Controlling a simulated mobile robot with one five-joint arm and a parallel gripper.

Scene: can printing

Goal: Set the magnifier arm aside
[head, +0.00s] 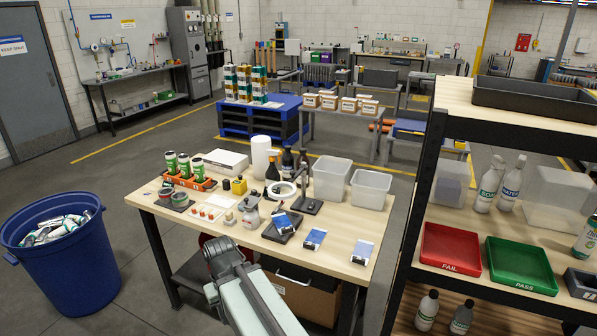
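The magnifier is a white ring (281,190) on an arm fixed to a dark stand (308,205) near the back middle of the wooden table (330,245). The ring hangs over the table, left of the stand, close to the dark bottles and a small clear jar (251,214). My arm comes up from the bottom of the picture in front of the table. Its dark grey far end (224,256) is near the table's front edge, apart from the magnifier. I cannot make out the gripper's fingers or anything held.
Printed cans stand in an orange rack (188,181) at the table's back left. Two clear bins (370,188) stand at its right. Blue-and-white packets (314,239) lie in front. A shelf with red (450,249) and green trays (520,266) is at right, a blue barrel (68,258) at left.

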